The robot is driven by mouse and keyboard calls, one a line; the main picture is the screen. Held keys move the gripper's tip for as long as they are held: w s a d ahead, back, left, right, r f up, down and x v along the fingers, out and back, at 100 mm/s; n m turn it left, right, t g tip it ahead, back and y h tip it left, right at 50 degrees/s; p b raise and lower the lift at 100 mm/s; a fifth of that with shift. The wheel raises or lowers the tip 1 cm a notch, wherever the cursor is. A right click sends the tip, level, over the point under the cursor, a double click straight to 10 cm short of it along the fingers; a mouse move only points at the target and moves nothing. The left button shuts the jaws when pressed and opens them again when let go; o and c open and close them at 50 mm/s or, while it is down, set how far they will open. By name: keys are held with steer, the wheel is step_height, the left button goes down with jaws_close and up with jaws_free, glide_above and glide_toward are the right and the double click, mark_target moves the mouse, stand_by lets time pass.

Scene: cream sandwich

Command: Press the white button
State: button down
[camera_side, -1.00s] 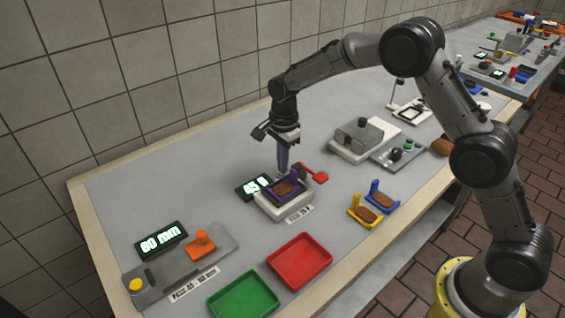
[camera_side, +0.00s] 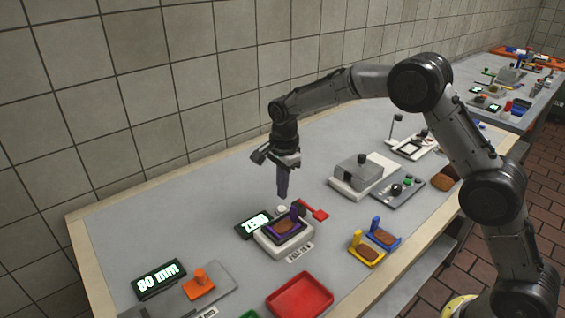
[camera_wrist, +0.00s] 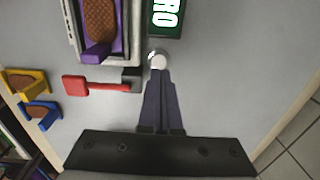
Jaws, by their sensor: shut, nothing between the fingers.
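The white button (camera_side: 281,209) is a small round knob behind the scale. It also shows in the wrist view (camera_wrist: 157,59), just beyond my fingertips. My gripper (camera_side: 282,196) has purple fingers, shut and empty, pointing down a little above the button with a small gap. In the wrist view my gripper (camera_wrist: 158,74) overlaps the button's near edge. The white scale (camera_side: 262,241) carries a purple holder (camera_side: 270,229) with a brown biscuit (camera_side: 286,227). The display (camera_side: 254,224) beside it reads ZERO.
A red-handled lever (camera_side: 316,211) lies right of the button. Yellow (camera_side: 366,256) and blue (camera_side: 384,238) holders with biscuits stand further right. A red tray (camera_side: 300,298) is in front. An 80 mm display (camera_side: 158,278) stands left.

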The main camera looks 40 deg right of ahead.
step_height(320, 180, up, 9)
stand_by(0.3)
steer(key=shift+r, duration=0.2)
stand_by(0.3)
step_height(320, 180, up, 4)
steer(key=t, duration=0.1)
glide_above(283, 208)
steer(key=s+d+r+t, duration=0.1)
steer(key=s+d+r, duration=0.1)
steer(key=s+r, duration=0.4)
steer(key=s+d+r+n+t, duration=0.25)
steer(key=s+r, duration=0.35)
steer(key=s, duration=0.6)
steer(key=s+f+n, duration=0.5)
steer(key=s+n, duration=0.2)
steer(key=s, duration=0.2)
steer(key=s+d+f+n, duration=0.1)
steer(key=s+f+n, duration=0.4)
steer(key=s+n, duration=0.3)
steer(key=shift+s+f+t, duration=0.3)
steer(key=shift+s+t, duration=0.05)
steer(key=shift+s, duration=0.1)
